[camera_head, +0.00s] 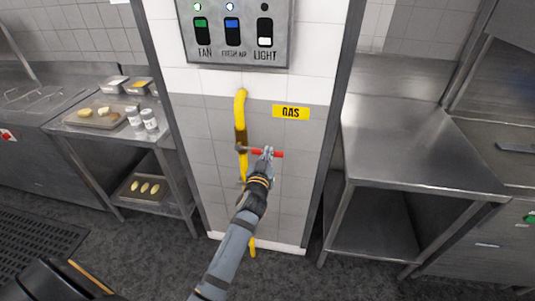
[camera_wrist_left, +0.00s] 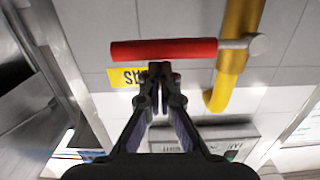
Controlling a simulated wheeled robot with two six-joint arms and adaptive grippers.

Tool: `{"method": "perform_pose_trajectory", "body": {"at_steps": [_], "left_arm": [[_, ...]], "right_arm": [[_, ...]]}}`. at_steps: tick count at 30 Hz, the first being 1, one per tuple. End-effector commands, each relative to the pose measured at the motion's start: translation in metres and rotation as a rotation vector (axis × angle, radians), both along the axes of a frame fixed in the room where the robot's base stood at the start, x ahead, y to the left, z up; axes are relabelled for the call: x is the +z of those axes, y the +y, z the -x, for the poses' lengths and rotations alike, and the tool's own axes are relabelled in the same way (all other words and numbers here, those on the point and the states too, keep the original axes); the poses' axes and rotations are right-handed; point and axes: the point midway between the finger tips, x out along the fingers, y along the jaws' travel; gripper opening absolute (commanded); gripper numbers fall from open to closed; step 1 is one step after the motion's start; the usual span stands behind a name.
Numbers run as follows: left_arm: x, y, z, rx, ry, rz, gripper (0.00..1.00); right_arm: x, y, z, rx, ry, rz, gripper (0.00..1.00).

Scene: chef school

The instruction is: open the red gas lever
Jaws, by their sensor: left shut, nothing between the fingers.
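The red gas lever (camera_head: 276,154) lies level across the yellow gas pipe (camera_head: 240,108) on the tiled wall, its red handle pointing right. In the left wrist view the red handle (camera_wrist_left: 185,48) runs sideways, with its metal pivot at the yellow pipe (camera_wrist_left: 234,55). My left gripper (camera_head: 267,151) is shut and empty at the handle. In the left wrist view its closed fingertips (camera_wrist_left: 160,69) overlap the handle's lower picture edge; I cannot tell whether they touch it. The gripper hides part of the handle in the head view. My right gripper is not in view.
A yellow GAS sign (camera_head: 291,113) is right of the pipe. A switch panel (camera_head: 239,52) is above. A steel table (camera_head: 420,142) stands right, and a shelf (camera_head: 105,128) with trays and shakers stands left. Dark floor shows below the wall.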

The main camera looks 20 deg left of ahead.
Motion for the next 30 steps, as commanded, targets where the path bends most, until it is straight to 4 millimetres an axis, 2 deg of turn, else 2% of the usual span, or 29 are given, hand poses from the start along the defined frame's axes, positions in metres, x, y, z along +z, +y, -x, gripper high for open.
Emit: {"method": "perform_pose_trajectory", "body": {"at_steps": [14, 30], "left_arm": [[-0.018, -0.002, -0.001, 0.000, 0.029, -0.119, 0.00], [-0.075, 0.006, 0.002, 0.000, 0.140, -0.582, 0.00]], "right_arm": [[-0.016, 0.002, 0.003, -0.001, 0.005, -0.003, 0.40], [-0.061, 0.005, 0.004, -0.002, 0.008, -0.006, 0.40]]}}
